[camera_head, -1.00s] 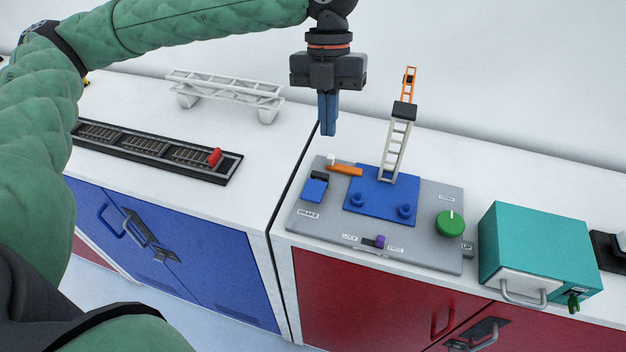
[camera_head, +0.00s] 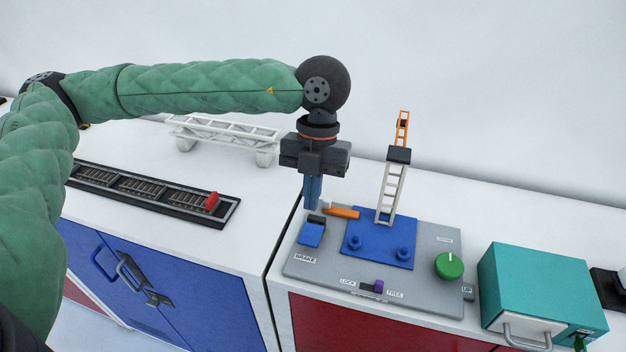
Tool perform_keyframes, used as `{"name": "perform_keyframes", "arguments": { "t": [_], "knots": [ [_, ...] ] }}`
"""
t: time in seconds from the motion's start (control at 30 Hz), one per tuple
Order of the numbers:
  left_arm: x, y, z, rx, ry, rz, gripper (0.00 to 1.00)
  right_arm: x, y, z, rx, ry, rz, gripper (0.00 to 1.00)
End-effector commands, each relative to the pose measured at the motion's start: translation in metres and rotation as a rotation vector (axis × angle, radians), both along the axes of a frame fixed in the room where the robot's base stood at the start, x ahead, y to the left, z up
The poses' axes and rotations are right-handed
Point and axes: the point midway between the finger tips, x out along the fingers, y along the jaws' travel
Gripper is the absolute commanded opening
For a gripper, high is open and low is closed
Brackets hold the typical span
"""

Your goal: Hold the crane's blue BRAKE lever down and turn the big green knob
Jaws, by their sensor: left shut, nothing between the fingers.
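The blue BRAKE lever (camera_head: 311,233) sits at the left of the grey control panel (camera_head: 430,293), above its BRAKE label. The big green knob (camera_head: 449,266) is at the panel's right side, with a white mark on top. The crane (camera_head: 391,190) has a white lattice mast, a dark block and an orange jib, and stands on a blue base (camera_head: 378,254). My left gripper (camera_head: 312,207) points down with its blue fingers shut and empty. The fingertips are just behind the lever in the picture; I cannot tell whether they touch it. My right gripper is not in view.
An orange piece (camera_head: 342,212) lies near the fingers. A purple slider (camera_head: 378,286) sits between LOCK and FREE. A teal box (camera_head: 540,290) stands right of the panel. A track (camera_head: 140,190) with a red block and a white truss (camera_head: 225,135) lie left.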

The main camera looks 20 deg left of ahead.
Motion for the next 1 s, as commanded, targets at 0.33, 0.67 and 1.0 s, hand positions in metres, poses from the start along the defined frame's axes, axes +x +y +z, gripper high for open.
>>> {"name": "perform_keyframes", "arguments": {
  "t": [0.33, 0.67, 1.0],
  "knots": [
    [-0.014, 0.000, -0.058, 0.002, 0.002, -0.001, 0.00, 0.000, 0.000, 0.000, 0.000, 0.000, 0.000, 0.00],
    [-0.014, 0.000, -0.085, 0.000, 0.000, 0.000, 0.00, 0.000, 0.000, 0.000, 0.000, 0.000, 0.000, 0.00],
    [-0.014, 0.000, -0.087, 0.000, 0.000, 0.000, 0.00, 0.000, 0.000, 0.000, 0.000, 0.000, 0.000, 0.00]
  ]
}}
